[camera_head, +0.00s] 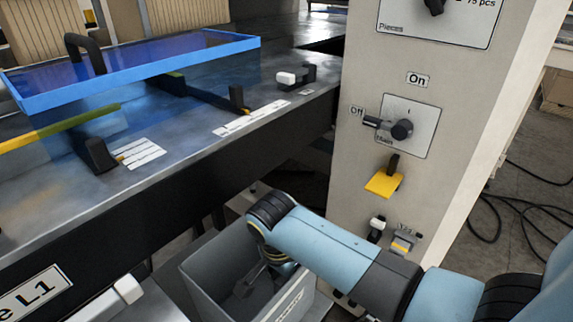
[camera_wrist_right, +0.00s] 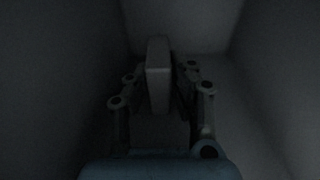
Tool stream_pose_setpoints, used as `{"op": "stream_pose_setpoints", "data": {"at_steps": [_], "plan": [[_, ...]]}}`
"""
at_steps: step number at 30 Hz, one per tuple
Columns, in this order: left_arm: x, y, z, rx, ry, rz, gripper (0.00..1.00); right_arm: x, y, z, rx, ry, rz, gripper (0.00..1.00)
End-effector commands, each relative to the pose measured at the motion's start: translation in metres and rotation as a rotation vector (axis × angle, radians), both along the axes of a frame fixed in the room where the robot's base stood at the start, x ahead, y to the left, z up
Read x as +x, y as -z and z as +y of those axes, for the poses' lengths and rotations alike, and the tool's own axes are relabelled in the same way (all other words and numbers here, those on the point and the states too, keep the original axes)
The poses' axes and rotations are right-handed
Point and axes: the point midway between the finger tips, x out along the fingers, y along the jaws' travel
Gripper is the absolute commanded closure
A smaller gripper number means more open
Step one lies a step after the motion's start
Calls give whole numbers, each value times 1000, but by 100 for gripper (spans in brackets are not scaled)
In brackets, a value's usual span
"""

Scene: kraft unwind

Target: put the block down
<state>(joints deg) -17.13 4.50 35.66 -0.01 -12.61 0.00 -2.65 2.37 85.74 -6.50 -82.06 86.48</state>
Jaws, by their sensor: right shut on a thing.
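In the right wrist view a pale upright block (camera_wrist_right: 158,75) stands between the two fingers of my right gripper (camera_wrist_right: 159,88). The gripper is shut on it. The view is dark, and the walls of a bin surround the block and fingers. In the head view my right gripper (camera_head: 262,275) reaches down into a grey bin (camera_head: 213,268) beside the machine. The block cannot be made out there. Whether the block touches the bin floor cannot be told. My left gripper is not in view.
A beige control cabinet (camera_head: 365,210) with switches and a yellow tab (camera_head: 384,184) stands right of the bin. A metal machine table (camera_head: 200,165) with a blue-framed clear cover (camera_head: 130,75) lies to the left. Black cables (camera_head: 500,200) lie on the floor at the right.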

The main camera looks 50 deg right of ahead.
Motion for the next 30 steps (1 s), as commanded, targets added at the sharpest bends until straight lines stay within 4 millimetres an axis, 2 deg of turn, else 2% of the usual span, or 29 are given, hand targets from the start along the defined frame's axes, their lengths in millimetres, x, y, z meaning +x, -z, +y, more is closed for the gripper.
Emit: {"op": "stream_pose_setpoints", "data": {"at_steps": [12,24,25,30], "plan": [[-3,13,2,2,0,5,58,1,50,0,-1,-1,0,100],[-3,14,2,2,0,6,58,1,54,0,0,0,-1,100],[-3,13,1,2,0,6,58,1,54,0,0,0,0,76],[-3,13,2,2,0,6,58,1,53,0,0,0,-1,57]]}}
